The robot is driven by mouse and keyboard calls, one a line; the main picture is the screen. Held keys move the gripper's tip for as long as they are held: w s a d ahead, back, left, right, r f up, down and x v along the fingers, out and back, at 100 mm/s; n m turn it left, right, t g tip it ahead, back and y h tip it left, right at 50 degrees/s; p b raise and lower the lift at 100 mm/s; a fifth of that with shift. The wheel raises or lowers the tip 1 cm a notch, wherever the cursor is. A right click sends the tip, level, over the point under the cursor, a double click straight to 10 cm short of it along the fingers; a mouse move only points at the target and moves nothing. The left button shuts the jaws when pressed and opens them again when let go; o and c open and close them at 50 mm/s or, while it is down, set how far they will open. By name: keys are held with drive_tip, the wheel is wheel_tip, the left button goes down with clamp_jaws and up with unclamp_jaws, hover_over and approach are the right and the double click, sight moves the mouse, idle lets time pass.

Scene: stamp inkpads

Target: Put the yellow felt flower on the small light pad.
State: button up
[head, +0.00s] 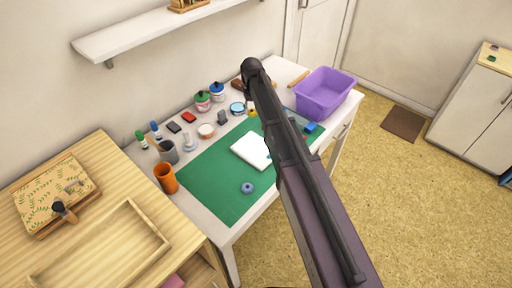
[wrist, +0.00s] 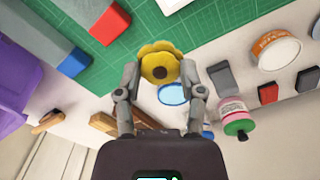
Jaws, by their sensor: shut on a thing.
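The yellow felt flower (wrist: 162,66) has a dark brown centre and sits between the two fingertips of my gripper (wrist: 160,78) in the wrist view, held above the table. In the head view a bit of yellow (head: 252,113) shows beside my arm; the arm hides most of my gripper there. A white flat slab (head: 252,150) lies on the green mat (head: 215,180), its edge also at the top of the wrist view (wrist: 172,4). A round light-blue pad (head: 237,108) lies behind the mat and shows in the wrist view (wrist: 174,94). I cannot tell which is the small light pad.
Red (head: 188,117), dark (head: 174,127) and grey (head: 222,117) blocks, jars (head: 203,101) and a white tub (head: 206,131) crowd the table's back. A purple bin (head: 325,95) stands at the right end. The mat's front left is mostly clear except for a blue ring (head: 247,188).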

drive_tip(key=shift+s, duration=0.15)
drive_tip(key=shift+n, duration=0.8)
drive_tip(key=s, duration=0.9)
drive_tip(key=s+f+b, duration=0.1)
drive_tip(key=s, duration=0.8)
drive_tip(key=s+f+b, duration=0.1)
drive_tip(key=s, duration=0.8)
drive_tip(key=shift+s+d+f, duration=0.25)
drive_tip(key=shift+d, duration=0.1)
drive_tip(key=b, duration=0.2)
hover_over(256, 149)
drive_tip(key=s, duration=0.1)
drive_tip(key=shift+a+f, duration=0.1)
drive_tip(key=shift+f, duration=0.6)
drive_tip(key=shift+w, duration=0.35)
drive_tip(key=shift+w+f, duration=0.2)
drive_tip(key=shift+w, duration=0.15)
drive_tip(key=shift+s+f+b, duration=0.1)
drive_tip(key=shift+f+b, duration=1.5)
drive_tip(key=shift+b, duration=0.15)
